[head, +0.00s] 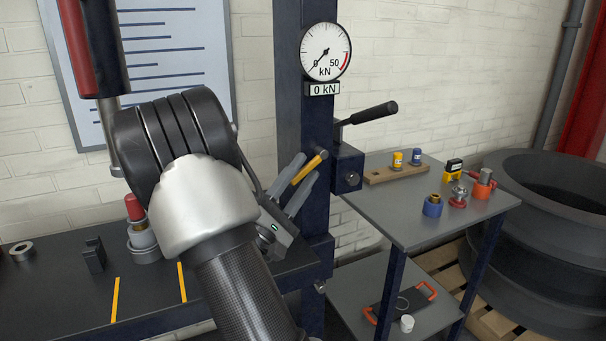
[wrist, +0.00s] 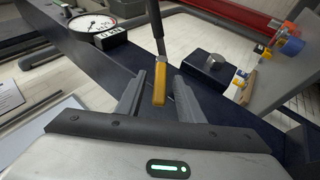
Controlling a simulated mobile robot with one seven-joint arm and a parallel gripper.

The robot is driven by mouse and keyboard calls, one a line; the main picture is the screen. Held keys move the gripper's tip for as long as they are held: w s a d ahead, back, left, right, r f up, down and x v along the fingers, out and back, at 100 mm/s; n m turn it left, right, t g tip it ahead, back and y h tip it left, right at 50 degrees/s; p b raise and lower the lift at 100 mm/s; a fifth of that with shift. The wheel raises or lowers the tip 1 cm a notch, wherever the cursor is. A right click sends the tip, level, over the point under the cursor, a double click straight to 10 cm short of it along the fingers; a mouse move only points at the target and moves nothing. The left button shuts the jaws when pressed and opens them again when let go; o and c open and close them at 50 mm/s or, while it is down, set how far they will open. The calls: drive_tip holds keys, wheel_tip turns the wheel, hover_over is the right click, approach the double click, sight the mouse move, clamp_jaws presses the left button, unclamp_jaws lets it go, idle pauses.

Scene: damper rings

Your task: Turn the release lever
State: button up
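The release lever has a yellow grip (head: 309,168) and sits at the dark block (head: 347,172) on the press column. My gripper (head: 307,166) is open, with its two grey fingers on either side of the yellow grip. In the wrist view, my gripper (wrist: 160,88) has the yellow grip (wrist: 159,85) between its fingers, with a visible gap on each side. The fingers appear not to touch the grip.
A black-handled lever (head: 371,113) sticks out above the block. The gauge (head: 326,50) and display (head: 323,89) read 0 kN. A grey cart (head: 400,220) with several small parts stands at right. The dark bench (head: 60,290) holds a red-topped part (head: 139,230).

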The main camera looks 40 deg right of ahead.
sight(299, 179)
drive_tip(key=shift+s+a+f, duration=0.15)
drive_tip(key=shift+a+f, duration=0.2)
drive_tip(key=shift+a, duration=0.25)
drive_tip(key=shift+b, duration=0.3)
drive_tip(key=shift+b+v, duration=1.15)
drive_tip(key=shift+v, duration=1.25)
drive_tip(key=shift+s+a+f, duration=0.1)
drive_tip(key=shift+a+f, duration=0.2)
drive_tip(key=shift+a, duration=0.2)
